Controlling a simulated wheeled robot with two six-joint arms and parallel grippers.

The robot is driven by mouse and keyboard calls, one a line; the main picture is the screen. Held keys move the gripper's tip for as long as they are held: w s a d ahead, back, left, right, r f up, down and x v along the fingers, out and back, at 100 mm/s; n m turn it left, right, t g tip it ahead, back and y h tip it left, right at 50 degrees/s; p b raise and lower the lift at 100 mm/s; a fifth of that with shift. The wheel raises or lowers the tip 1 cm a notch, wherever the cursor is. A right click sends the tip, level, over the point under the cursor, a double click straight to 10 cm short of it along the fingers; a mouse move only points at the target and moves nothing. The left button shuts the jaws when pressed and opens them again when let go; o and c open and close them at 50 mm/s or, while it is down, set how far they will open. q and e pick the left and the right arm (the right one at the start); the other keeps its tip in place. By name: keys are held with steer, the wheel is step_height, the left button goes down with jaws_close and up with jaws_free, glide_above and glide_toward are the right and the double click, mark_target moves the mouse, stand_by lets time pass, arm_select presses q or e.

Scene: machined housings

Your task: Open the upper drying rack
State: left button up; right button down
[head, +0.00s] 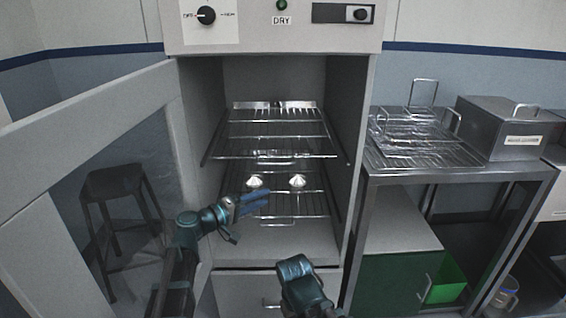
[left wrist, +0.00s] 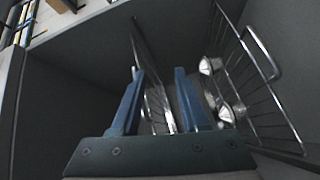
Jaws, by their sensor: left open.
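The drying cabinet (head: 350,120) stands with its door (head: 90,105) swung open to the left. The upper drying rack (head: 270,140), a wire shelf, lies level inside it. My left gripper (head: 255,201) is open, with blue fingers, at the cabinet mouth below the upper rack's front edge and in front of the lower rack (head: 318,205). In the left wrist view my open fingers (left wrist: 157,85) point into the cabinet, and a wire rack seen nearly edge-on (left wrist: 158,108) shows between them; contact is unclear. My right gripper (head: 298,275) is low in front of the cabinet, its fingers not discernible.
Two small pale metal parts (head: 254,182) (head: 297,181) sit on the lower rack, which has a front handle (head: 278,223). A drawer (head: 245,292) is below. A steel table (head: 400,178) with wire baskets stands right, a stool (head: 112,185) left behind the door.

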mark_target(277, 163)
arm_select(q)
steer(key=w+a+r+n+t, duration=0.3)
steer(key=r, duration=0.2)
steer(key=p+x, duration=0.1)
steer(key=x, duration=1.3)
steer(key=shift+s+d+f+p, duration=0.15)
steer(key=shift+d+p, duration=0.1)
steer(key=shift+p, duration=0.15)
steer(key=shift+c, duration=0.2)
jaws_close()
steer(key=shift+w, duration=0.2)
stand_by(0.3)
